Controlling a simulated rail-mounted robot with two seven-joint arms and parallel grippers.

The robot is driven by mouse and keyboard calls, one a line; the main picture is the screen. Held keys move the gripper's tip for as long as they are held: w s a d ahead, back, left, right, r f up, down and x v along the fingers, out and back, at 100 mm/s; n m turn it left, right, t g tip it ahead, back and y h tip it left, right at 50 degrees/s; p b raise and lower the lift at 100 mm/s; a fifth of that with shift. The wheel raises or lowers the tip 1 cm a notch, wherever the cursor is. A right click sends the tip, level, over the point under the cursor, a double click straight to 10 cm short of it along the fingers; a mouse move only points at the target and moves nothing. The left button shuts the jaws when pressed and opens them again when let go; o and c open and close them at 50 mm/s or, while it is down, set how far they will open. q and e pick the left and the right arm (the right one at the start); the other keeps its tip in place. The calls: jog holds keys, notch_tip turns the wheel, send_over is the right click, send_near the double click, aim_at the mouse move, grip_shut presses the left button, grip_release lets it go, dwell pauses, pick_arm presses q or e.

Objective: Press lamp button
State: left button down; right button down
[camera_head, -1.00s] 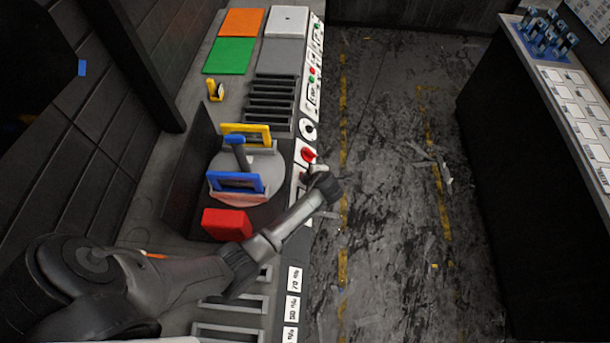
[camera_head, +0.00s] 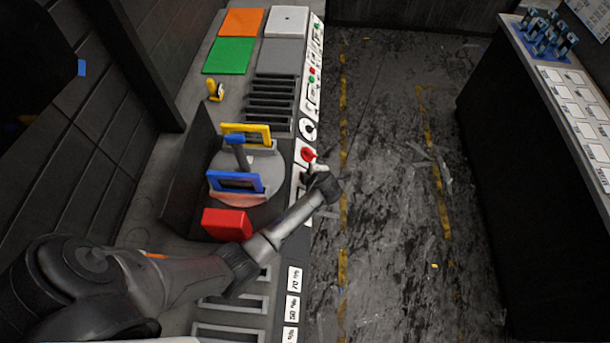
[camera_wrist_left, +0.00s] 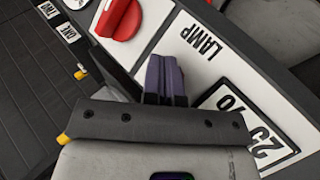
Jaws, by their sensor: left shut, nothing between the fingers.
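The red lamp control (camera_head: 308,154) sits on a white panel along the right edge of the left bench. In the wrist view the red control (camera_wrist_left: 121,18) is a raised knob-like piece at the top, beside the word LAMP (camera_wrist_left: 204,43). My left gripper (camera_head: 313,160) is just below the red control in the head view. In the wrist view its purple fingers (camera_wrist_left: 165,62) are shut and empty. They point at the white panel between the red control and the LAMP label; whether they touch it I cannot tell. My right gripper is not in view.
A round grey turntable (camera_head: 262,190) holds a blue frame (camera_head: 236,182) and a yellow frame (camera_head: 246,129). A red block (camera_head: 227,224) stands near my left forearm. A "25%" label (camera_wrist_left: 248,132) lies right of my fingers.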

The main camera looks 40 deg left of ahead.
pick_arm(q)
jog(key=shift+f, duration=0.1)
jog(key=shift+s+a+f, duration=0.2)
jog(key=shift+w+d+r+b, duration=0.1)
jog(key=shift+d+r+b, duration=0.1)
jog(key=shift+r+b, duration=0.15)
dwell(0.6)
jog(key=shift+w+d+r+p, duration=0.1)
jog(key=shift+w+d+r, duration=0.4)
jog(key=shift+r, duration=0.2)
jog(key=shift+w+d+r+p, duration=0.1)
jog(key=shift+w+d+r, duration=0.35)
jog(key=shift+d+r, duration=0.15)
jog(key=shift+w+d+r+p, duration=0.1)
jog(key=shift+w+d+r, duration=0.35)
jog(key=shift+r, duration=0.3)
